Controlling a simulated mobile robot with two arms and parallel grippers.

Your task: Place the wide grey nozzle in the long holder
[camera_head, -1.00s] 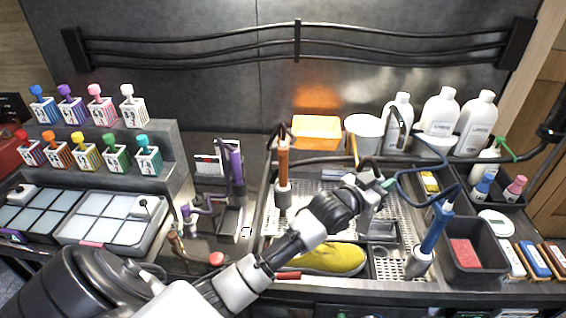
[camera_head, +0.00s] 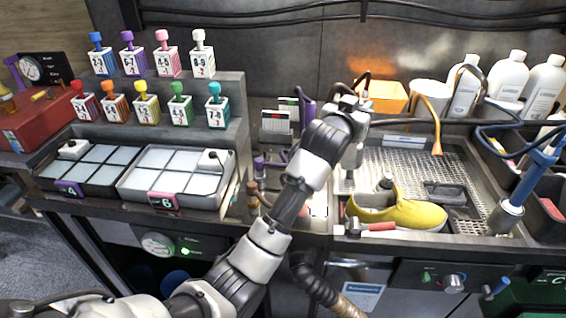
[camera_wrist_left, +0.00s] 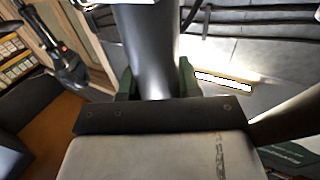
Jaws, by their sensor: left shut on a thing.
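My left gripper (camera_head: 352,108) is above the left edge of the basin, close in front of the back wall. In the left wrist view its green-tipped fingers (camera_wrist_left: 156,82) are shut on a wide grey tube (camera_wrist_left: 146,42), which looks like the grey nozzle. The tube's far end runs out of the top of that view. In the head view the gripper and wrist mostly hide it. A stand with purple tools (camera_head: 307,112) is left of the gripper, partly behind my arm. I cannot tell which part is the long holder. My right gripper is not in view.
A yellow shoe (camera_head: 408,213) lies at the front of the perforated basin (camera_head: 468,168), with a red-handled tool (camera_head: 375,227) beside it. An orange container (camera_head: 385,96) and white bottles (camera_head: 506,77) stand behind.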

